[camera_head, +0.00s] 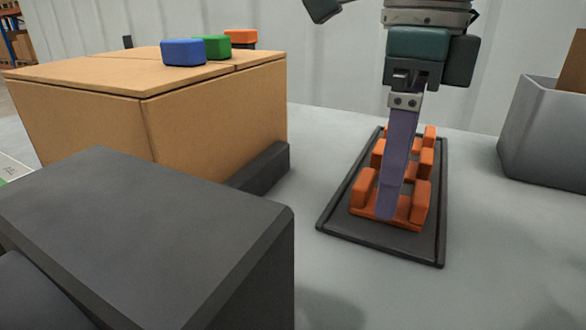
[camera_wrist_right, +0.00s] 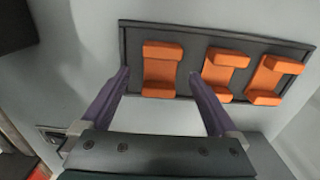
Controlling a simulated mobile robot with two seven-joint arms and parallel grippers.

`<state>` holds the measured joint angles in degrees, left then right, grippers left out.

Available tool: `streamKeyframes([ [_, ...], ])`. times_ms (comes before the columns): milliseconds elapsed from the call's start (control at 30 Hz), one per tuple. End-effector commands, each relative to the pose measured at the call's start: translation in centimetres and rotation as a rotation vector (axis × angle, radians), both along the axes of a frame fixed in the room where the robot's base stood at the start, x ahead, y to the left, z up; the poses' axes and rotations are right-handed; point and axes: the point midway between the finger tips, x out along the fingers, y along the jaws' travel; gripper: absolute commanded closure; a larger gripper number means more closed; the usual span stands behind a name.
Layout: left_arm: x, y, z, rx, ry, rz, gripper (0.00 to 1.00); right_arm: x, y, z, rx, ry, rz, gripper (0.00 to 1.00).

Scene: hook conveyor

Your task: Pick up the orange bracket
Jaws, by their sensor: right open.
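Several orange brackets stand in a row on a dark tray (camera_head: 380,239). The nearest orange bracket (camera_head: 421,203) is U-shaped, with two upright ends, and is partly hidden by my gripper. My right gripper (camera_head: 388,214) points down over this bracket, its purple fingers lined up one behind the other. In the right wrist view the fingers are spread apart and empty, with the left-end bracket (camera_wrist_right: 162,70) showing between the fingertips. Whether the fingertips touch the bracket cannot be told. My left gripper is not in view.
A cardboard-coloured box (camera_head: 75,115) at the left carries a blue block (camera_head: 183,52), a green block (camera_head: 217,47) and an orange one (camera_head: 241,37). A grey bin (camera_head: 545,135) stands at the right. Bare grey surface lies between the tray and bin.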

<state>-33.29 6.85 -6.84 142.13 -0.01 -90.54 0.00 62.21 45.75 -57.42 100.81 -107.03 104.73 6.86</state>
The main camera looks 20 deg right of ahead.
Motion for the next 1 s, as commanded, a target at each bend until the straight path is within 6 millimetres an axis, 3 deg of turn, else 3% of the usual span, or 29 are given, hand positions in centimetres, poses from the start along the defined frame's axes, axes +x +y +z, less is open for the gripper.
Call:
streamKeyframes([
  [133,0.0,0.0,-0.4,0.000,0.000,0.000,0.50,0.0,0.0,-1.9,0.001,0.001,0.000,0.05],
  [400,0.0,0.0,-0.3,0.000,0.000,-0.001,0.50,0.0,0.0,-2.1,0.001,-0.002,0.000,0.05],
  [1000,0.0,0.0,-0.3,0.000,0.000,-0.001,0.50,0.0,0.0,-2.1,0.001,-0.002,0.000,0.72],
])
